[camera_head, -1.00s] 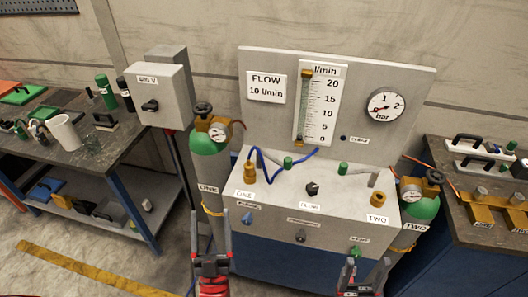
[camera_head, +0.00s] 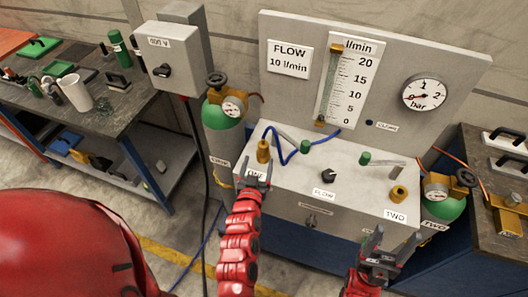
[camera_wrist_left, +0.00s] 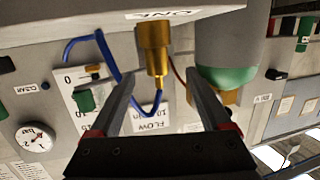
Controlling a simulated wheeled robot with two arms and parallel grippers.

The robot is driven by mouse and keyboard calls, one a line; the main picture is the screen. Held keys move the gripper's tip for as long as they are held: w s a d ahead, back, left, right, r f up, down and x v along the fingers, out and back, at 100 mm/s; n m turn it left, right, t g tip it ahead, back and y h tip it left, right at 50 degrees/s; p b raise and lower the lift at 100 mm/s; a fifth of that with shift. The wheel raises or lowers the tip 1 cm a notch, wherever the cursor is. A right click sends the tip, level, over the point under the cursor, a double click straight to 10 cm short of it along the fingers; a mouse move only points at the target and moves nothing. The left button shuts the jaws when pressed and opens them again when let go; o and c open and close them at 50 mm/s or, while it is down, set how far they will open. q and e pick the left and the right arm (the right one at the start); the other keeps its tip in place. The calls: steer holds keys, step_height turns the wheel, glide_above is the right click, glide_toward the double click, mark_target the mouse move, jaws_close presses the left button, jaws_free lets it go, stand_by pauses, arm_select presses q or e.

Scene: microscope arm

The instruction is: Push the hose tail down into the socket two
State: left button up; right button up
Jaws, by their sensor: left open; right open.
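The brass fitting at ONE (camera_head: 263,151) stands upright on the grey bench top, with the blue hose (camera_head: 284,158) looping beside it toward the flow gauge. The brass socket two (camera_head: 398,195) stands at the right front, by the TWO label; nothing visible is in it. My left gripper (camera_head: 256,174) is open and empty just in front of the ONE fitting. In the left wrist view that fitting (camera_wrist_left: 155,48) shows beyond and between my open fingertips (camera_wrist_left: 160,82), apart from them. My right gripper (camera_head: 382,247) is open and empty, in front of and below socket two.
Green-knobbed levers (camera_head: 305,146) and (camera_head: 365,158) and a black FLOW knob (camera_head: 328,175) stand on the bench top. The gauge panel (camera_head: 455,60) rises behind. Green cylinders (camera_head: 222,118) and (camera_head: 443,208) flank the bench.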

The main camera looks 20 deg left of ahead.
mark_target(262, 150)
arm_select(q)
steer(key=shift+r+x, duration=0.1)
steer(key=shift+x, duration=0.65)
steer(key=shift+r+x, duration=0.15)
steer(key=shift+x, duration=0.55)
steer(key=x, duration=0.5)
steer(key=shift+w+d+b, duration=0.1)
steer(key=shift+d+b, duration=0.15)
steer(key=shift+b, duration=0.15)
steer(key=shift+r, duration=0.1)
jaws_close()
